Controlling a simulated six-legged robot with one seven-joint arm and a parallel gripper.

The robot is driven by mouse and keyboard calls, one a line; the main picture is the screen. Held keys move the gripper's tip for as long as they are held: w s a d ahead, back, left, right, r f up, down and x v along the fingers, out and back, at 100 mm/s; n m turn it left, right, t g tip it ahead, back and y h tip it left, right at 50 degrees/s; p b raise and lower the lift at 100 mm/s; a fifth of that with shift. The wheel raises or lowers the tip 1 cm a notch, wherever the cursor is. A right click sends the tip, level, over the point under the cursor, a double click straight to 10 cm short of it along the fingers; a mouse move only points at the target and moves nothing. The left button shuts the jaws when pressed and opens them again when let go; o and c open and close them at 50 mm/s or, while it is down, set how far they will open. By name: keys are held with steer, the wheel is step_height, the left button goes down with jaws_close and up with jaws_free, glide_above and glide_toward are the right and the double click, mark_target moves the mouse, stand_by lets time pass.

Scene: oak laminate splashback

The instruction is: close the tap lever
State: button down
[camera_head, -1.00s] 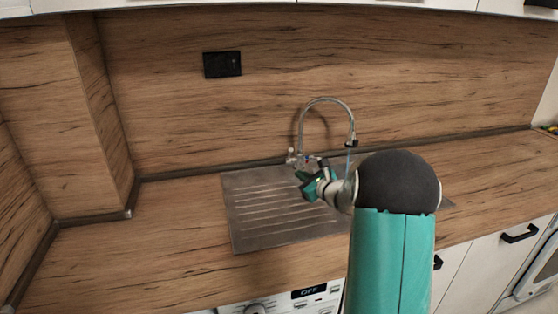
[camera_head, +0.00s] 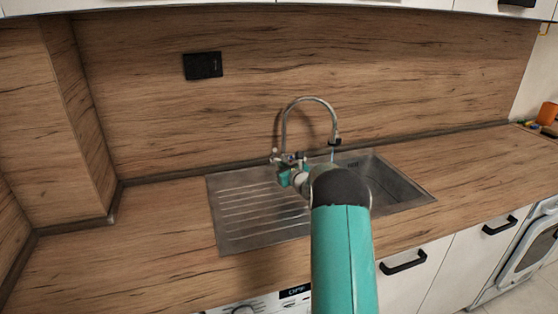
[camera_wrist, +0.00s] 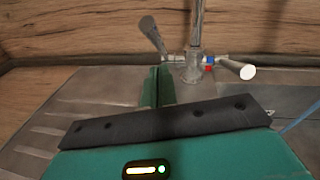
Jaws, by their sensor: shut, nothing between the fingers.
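The chrome tap (camera_head: 310,99) has a tall arched spout and stands at the back of the sink. In the wrist view, one grey lever (camera_wrist: 152,34) slants up and left from the tap body (camera_wrist: 193,68). A second handle (camera_wrist: 237,68) points right and toward me, with red and blue marks beside it. A thin bluish water stream (camera_head: 332,154) hangs below the spout. My gripper (camera_head: 282,172) is in front of the tap base. In the wrist view its green fingers (camera_wrist: 157,84) are together and empty, just below the slanted lever; I cannot tell whether they touch.
The steel sink (camera_head: 240,235) has a ribbed drainboard on the left and a basin (camera_head: 385,180) on the right. The oak splashback (camera_head: 390,70) rises close behind the tap. A black socket (camera_head: 203,65) is on it. The counter left of the sink is clear.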

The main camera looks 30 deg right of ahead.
steer(key=shift+w+a+r, duration=0.1)
steer(key=shift+w+r, duration=0.65)
steer(key=shift+r, duration=0.15)
steer(key=shift+w+r, duration=0.2)
steer(key=shift+w, duration=0.05)
steer(key=r, duration=0.1)
steer(key=w+r, duration=0.1)
steer(key=w+r+g, duration=0.1)
steer(key=shift+w+d, duration=0.25)
steer(key=shift+d, duration=0.05)
steer(key=shift+r, duration=0.1)
